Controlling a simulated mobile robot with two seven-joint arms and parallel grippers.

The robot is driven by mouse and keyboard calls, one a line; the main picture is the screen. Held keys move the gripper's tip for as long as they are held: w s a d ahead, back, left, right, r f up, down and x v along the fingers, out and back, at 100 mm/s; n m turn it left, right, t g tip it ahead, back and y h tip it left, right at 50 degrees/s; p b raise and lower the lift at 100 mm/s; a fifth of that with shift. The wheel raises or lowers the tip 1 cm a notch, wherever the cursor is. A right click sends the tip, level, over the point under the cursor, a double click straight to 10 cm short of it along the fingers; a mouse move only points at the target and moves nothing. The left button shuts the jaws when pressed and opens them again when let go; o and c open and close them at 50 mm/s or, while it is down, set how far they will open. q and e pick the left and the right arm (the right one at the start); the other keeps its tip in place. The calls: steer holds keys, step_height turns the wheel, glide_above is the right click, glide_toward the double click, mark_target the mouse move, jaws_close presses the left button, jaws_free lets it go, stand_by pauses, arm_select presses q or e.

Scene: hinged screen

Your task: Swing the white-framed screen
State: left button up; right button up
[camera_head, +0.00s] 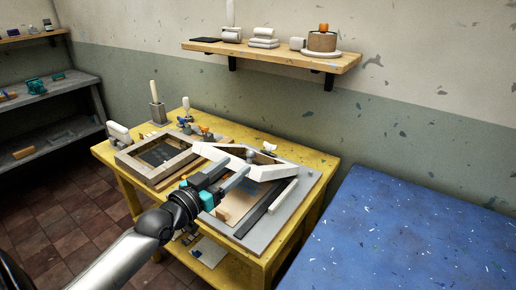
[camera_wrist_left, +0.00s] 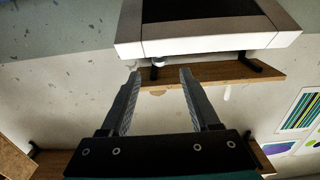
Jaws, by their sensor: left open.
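The white-framed screen (camera_head: 282,172) stands tilted up over a grey base board (camera_head: 292,203) on the yellow table. In the left wrist view, its white frame bar (camera_wrist_left: 205,46) and dark mesh (camera_wrist_left: 205,10) fill the upper part. My left gripper (camera_head: 236,170) is open and empty, at the near side of the raised frame. In the left wrist view the spread fingers (camera_wrist_left: 160,74) point toward the frame bar, with a gap visible between. A small rounded knob (camera_wrist_left: 158,62) shows under the bar. My arm and gripper hide part of the screen and board. My right gripper is not in view.
A second, wooden frame (camera_head: 134,167) lies left on the yellow table (camera_head: 227,136), with small tools behind it. A wall shelf (camera_head: 270,53) holds several items above. A blue table (camera_head: 400,235) stands to the right and grey shelving (camera_head: 52,98) to the left.

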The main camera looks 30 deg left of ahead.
mark_target(251, 155)
arm_select(q)
steer(key=shift+w+d+b, duration=0.1)
steer(key=shift+w+d, duration=0.05)
steer(key=shift+w, duration=1.65)
steer(key=shift+w+d+b, duration=0.15)
steer(key=shift+w, duration=1.65)
steer(key=shift+w+d+b, duration=0.1)
steer(key=shift+w+d, duration=0.05)
steer(key=shift+w, duration=1.65)
steer(key=shift+c, duration=0.2)
jaws_close()
